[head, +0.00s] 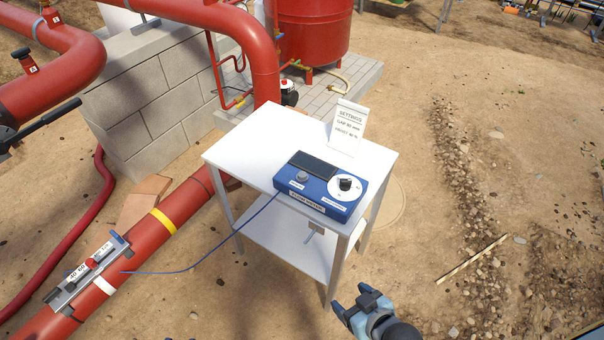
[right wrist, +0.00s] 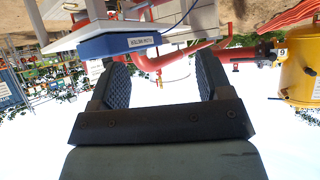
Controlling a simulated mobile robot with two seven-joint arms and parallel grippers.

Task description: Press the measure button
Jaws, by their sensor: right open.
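A blue meter box (head: 322,207) sits on a white table (head: 245,150). Its top has a dark screen (head: 313,164), a small grey round button (head: 302,176) and a black knob (head: 345,183) on a white dial. Small print by the button is unreadable. My right gripper (head: 353,300) is in front of the table at the lower right, apart from the box. In the right wrist view it is open and empty (right wrist: 165,80), with the box (right wrist: 120,43) upside down beyond the fingers; the button does not show there. My left gripper is not in view.
A white settings card (head: 348,124) stands on the table behind the box. A blue cable (head: 210,255) runs from the box to a rail device (head: 88,270) on a red pipe (head: 185,205). Concrete blocks and red piping stand at the left. Bare ground lies to the right.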

